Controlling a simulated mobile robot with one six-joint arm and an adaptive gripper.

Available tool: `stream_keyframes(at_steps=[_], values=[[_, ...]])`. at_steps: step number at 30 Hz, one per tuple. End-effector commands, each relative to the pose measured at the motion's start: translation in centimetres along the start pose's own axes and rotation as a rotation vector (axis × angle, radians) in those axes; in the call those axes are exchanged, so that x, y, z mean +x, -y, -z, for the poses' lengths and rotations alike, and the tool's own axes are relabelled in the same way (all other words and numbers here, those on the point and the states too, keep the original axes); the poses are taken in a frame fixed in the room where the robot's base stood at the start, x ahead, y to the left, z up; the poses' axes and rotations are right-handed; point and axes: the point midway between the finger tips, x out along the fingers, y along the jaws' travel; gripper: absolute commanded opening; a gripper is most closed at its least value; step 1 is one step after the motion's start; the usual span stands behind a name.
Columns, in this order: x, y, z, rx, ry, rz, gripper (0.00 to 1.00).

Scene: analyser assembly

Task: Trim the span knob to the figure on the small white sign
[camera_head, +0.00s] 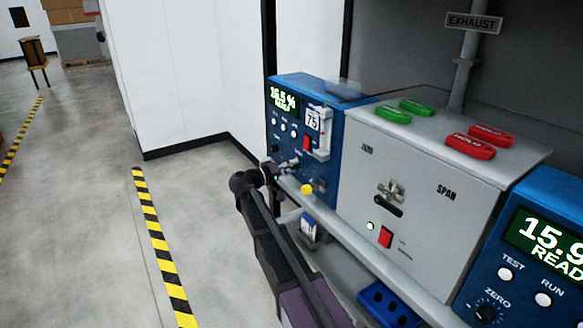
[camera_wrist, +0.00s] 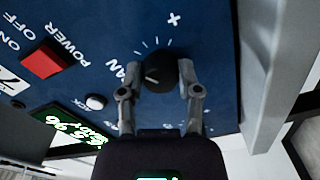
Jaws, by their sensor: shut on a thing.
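In the wrist view the black span knob (camera_wrist: 158,75) sits on a blue panel, with tick marks and a plus sign beside it. My gripper (camera_wrist: 160,80) has one finger on each side of the knob and is shut on it. In the head view my gripper (camera_head: 285,166) is at the lower front of the left blue analyser (camera_head: 290,88); the knob is hard to make out there. The analyser's green display reads about 16.5 %. A small white sign (camera_head: 313,119) on its front seems to read 75; its edge shows in the wrist view (camera_wrist: 9,82).
A red power switch (camera_wrist: 45,61) and a white button (camera_wrist: 95,102) are near the knob. A grey box (camera_head: 420,185) with a SPAN label stands to the right, then another blue analyser (camera_head: 535,250). Open floor lies left.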

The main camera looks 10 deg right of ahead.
Motion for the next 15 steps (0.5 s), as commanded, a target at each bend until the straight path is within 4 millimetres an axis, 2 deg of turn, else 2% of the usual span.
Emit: stream_keyframes(at_steps=[5,6,9,15], values=[[0.15,-0.03,0.03,-0.001,0.0,-0.002,0.0],[0.15,-0.03,0.03,-0.002,0.0,-0.002,0.48],[0.12,-0.02,0.04,-0.002,0.0,-0.001,0.77],[0.04,-0.01,0.02,-0.002,0.0,-0.001,0.79]])
